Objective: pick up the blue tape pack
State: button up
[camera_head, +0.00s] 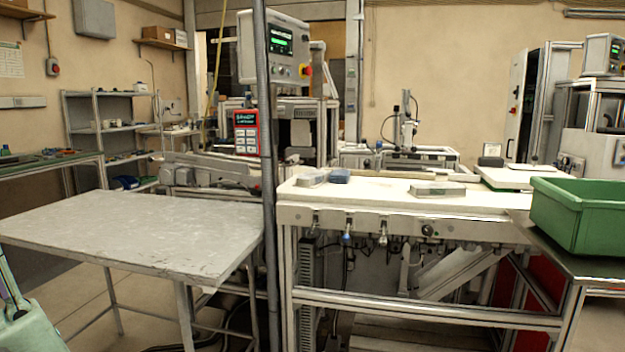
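A small blue pack (340,176), which looks like the blue tape pack, lies near the back left of the white workbench (385,195). A pale, clear-looking pack (312,179) lies just to its left, touching or nearly so. A flat grey pack (437,190) lies farther right on the same bench. My gripper is not in view, so its place relative to the blue pack does not show.
A dark pole (265,120) rises left of the bench. A bare grey table (140,228) stands at left. A green bin (580,213) sits on a dark surface at right. Machines stand behind. The bench front is mostly clear.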

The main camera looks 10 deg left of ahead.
aim_at(311, 178)
jog(key=i+l+u, duration=0.15)
jog(key=u, duration=0.3)
jog(key=i+l+u, duration=0.1)
jog(key=u, duration=0.35)
jog(key=l+u, duration=0.25)
jog(key=u, duration=0.2)
jog(key=i+l+u, duration=0.1)
jog(key=l, duration=0.3)
jog(key=i+l+u, duration=0.15)
jog(key=l, duration=0.25)
jog(key=l+u, duration=0.1)
jog(key=l, duration=1.05)
jog(key=i+u, duration=0.05)
jog(key=i, duration=0.05)
